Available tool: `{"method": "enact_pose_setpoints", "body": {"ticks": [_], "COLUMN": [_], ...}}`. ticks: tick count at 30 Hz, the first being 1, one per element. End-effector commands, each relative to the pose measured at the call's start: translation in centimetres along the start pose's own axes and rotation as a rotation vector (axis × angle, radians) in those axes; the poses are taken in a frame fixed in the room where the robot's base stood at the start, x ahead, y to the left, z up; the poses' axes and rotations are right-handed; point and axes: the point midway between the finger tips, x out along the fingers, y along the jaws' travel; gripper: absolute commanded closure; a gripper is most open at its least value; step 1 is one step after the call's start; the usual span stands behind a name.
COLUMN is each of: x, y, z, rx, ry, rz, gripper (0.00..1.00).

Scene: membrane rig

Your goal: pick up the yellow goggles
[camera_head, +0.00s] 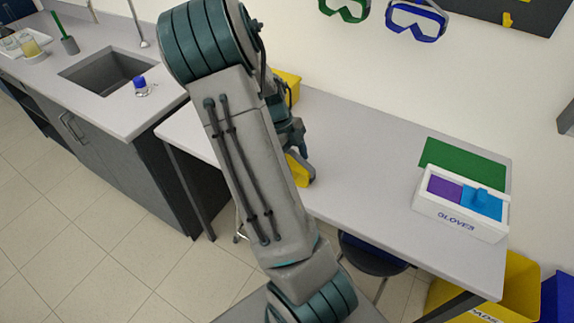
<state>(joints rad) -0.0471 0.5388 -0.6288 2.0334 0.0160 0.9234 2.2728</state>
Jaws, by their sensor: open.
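A yellow object with a grey edge, which looks like the yellow goggles (299,171), lies near the front edge of the table (365,150). My forearm hides its left part, so its full shape does not show. My gripper (298,150) is open, pointing down just above and behind the yellow goggles. It is partly hidden behind my arm, and I cannot tell whether its fingers touch them.
A yellow box (291,86) stands behind my gripper. Green goggles (344,10) and blue goggles (416,20) hang on the wall. A stool (372,256) is below. The table's middle is clear.

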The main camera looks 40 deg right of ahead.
Motion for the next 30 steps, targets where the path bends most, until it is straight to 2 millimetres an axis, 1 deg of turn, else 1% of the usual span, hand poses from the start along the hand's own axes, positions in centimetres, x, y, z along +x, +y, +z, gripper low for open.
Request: {"method": "enact_pose_setpoints", "body": {"ticks": [2, 3, 5, 6, 7, 8, 17, 20, 23, 26, 28, 30], "x": [0.0, 0.0, 0.0, 0.0, 0.0, 0.0, -0.1, -0.5, -1.2, -2.6, -4.0, -4.0], "y": [0.0, 0.0, 0.0, 0.0, 0.0, 0.0, 0.0, -0.1, -0.1, -0.1, -0.1, -0.1], "z": [0.0, 0.0, 0.0, 0.0, 0.0, 0.0, 0.0, -0.1, -0.4, -0.9, -1.5, -3.4], "rx": [0.0, 0.0, 0.0, 0.0, 0.0, 0.0, 0.0, 0.0, 0.0, -0.002, -0.001, 0.002], "ry": [0.0, 0.0, 0.0, 0.0, 0.0, 0.0, -0.001, -0.002, -0.003, -0.006, -0.008, -0.006], "rz": [0.0, 0.0, 0.0, -0.001, -0.001, -0.001, -0.001, -0.002, -0.003, -0.004, -0.004, -0.001], "gripper": [0.37, 0.48, 0.65, 0.76, 0.85, 0.86, 0.86, 0.86, 0.86, 0.86, 0.86, 0.86]}}
